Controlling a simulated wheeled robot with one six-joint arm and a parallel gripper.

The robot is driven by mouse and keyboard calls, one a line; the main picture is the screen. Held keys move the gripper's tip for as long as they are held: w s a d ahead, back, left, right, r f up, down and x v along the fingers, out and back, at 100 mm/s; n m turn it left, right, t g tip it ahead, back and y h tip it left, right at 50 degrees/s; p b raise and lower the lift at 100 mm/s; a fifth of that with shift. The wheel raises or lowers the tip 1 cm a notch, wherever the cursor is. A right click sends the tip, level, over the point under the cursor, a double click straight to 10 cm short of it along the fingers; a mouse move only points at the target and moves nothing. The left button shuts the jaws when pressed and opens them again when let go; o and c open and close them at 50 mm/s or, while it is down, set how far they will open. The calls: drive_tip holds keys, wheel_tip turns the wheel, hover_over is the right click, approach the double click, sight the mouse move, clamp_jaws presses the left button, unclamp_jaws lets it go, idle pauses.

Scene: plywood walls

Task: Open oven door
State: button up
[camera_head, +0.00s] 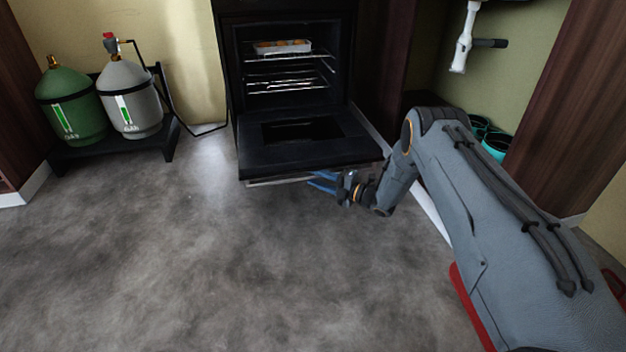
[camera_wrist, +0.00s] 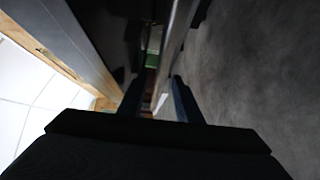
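The black oven door (camera_head: 262,160) is swung down and lies about level in front of the oven (camera_head: 233,75), so the cavity stands open. A silver handle bar (camera_head: 280,182) runs along the door's front edge. My gripper (camera_head: 322,181) is at the right part of this edge, with its blue fingers pointing left. In the wrist view my gripper (camera_wrist: 160,95) has its two fingers apart, and the handle bar (camera_wrist: 178,38) runs ahead of them, close to the right finger. I cannot tell whether a finger touches it.
A tray of food (camera_head: 283,47) sits on the upper oven rack. A green gas cylinder (camera_head: 70,100) and a grey one (camera_head: 130,98) stand on a black stand at left. Teal containers (camera_head: 496,146) are under the counter at right. Floor in front is clear.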

drive_tip(key=shift+x, duration=0.75)
